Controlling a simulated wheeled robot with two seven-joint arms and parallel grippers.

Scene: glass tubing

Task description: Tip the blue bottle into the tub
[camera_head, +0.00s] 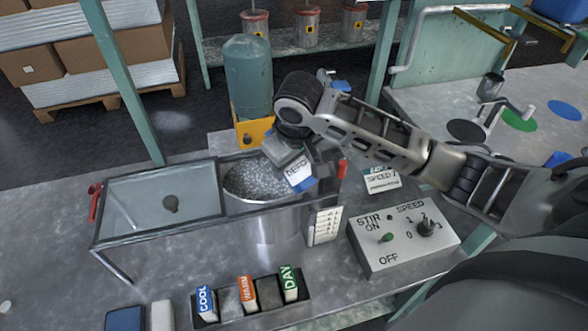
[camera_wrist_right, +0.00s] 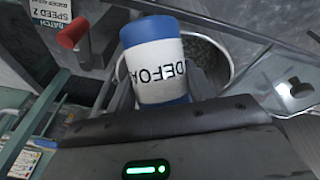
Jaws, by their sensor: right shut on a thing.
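The blue bottle (camera_head: 303,184) has a white label with dark letters beginning "DEFO". My right gripper (camera_head: 296,158) is shut on it and holds it at the right side of the tub (camera_head: 262,206). The bottle looks tilted in the head view. The tub is round and metal, filled with a grey, bubbly or grainy mass. In the right wrist view the bottle (camera_wrist_right: 155,65) stands in front of the tub's rim (camera_wrist_right: 225,58). The bottle's mouth is not clear, and I see no stream from it. My left gripper is not in view.
A glass-sided tank (camera_head: 150,205) adjoins the tub on the left. A control box (camera_head: 400,245) with a green switch and a speed knob stands to the right. Labelled blocks (camera_head: 247,295) sit in a tray in front. A tall green cylinder (camera_head: 248,75) stands behind the tub.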

